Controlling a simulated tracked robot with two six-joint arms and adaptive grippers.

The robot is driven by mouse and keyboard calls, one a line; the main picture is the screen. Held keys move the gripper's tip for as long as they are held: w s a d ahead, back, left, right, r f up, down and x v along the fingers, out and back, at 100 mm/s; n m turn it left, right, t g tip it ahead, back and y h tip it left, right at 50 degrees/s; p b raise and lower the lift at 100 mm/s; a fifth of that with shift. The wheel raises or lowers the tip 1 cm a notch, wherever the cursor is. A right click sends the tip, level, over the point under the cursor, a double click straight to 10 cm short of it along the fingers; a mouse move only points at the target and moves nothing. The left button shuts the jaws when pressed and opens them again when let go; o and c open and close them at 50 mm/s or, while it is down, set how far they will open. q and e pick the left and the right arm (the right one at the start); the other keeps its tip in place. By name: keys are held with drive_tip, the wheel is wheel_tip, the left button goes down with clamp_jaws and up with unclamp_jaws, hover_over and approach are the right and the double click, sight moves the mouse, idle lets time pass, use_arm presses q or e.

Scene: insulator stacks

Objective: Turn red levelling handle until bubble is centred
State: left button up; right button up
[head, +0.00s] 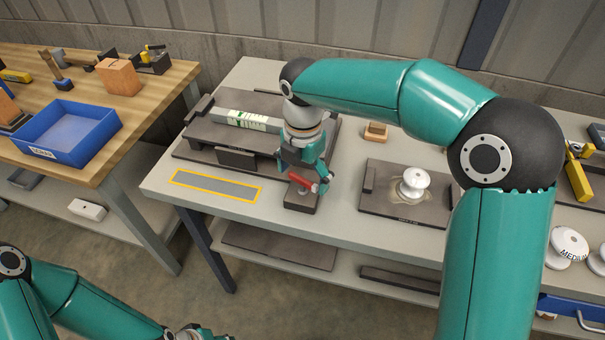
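The red levelling handle (303,183) sits on a small dark block at the front middle of the grey table. My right gripper (306,178) points down at it, with fingers at or beside the handle; whether they grip it I cannot tell. A pale level with green markings (246,120) lies on the dark stepped fixture (205,150) to the left. Its bubble is too small to make out, and its right end is near or behind my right wrist. My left gripper (205,333) is low at the bottom edge, partly cut off.
A yellow-framed grey strip (216,186) lies at the table's front left. A white insulator (414,183) stands on a dark plate (376,203) to the right. A small wooden block (376,132) is behind. A wooden bench with a blue tray (68,133) stands at left.

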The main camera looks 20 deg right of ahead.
drive_tip(key=c, duration=0.8)
drive_tip(key=shift+c, duration=0.2)
